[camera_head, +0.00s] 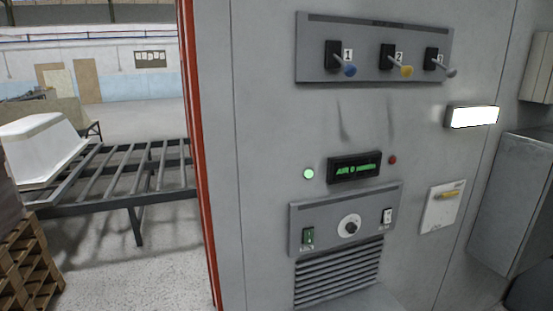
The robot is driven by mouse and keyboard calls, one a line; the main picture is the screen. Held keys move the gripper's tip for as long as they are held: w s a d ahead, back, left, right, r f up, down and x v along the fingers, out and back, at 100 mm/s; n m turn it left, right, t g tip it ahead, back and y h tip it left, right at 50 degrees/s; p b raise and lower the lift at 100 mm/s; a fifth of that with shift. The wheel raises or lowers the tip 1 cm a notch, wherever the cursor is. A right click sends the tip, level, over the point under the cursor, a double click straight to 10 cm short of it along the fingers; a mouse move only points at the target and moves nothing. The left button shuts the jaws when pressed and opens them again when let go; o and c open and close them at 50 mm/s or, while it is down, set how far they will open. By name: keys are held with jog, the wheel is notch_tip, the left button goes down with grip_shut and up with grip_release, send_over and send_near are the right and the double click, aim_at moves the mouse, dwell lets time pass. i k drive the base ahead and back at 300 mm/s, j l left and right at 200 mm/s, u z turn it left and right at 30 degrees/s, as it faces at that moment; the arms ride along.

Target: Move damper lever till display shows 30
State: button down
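A small black display (354,168) on the grey cabinet front shows green text that looks like "AIR 0" and a blurred unit. A white plate (442,208) at the lower right carries a yellow lever (448,195), lying roughly level. On the upper panel are three levers: one with a blue knob (350,70) labelled 1, one with a yellow knob (406,71) labelled 2, and one with a grey knob (451,72). I cannot read any label naming the damper lever. My gripper is not in view.
A lower panel (330,240) has a round dial (349,225), a green switch (308,236) and a white switch (387,215). A lit lamp (472,116) and a grey box (512,200) stick out at right. At left are a roller frame (125,200), a white tub (42,150) and pallets (25,265).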

aim_at(449, 195)
jog(key=i+l+z, duration=0.15)
jog(key=l+z, duration=0.3)
jog(key=i+l+z, duration=0.15)
jog(key=z, duration=0.3)
jog(key=l, duration=0.1)
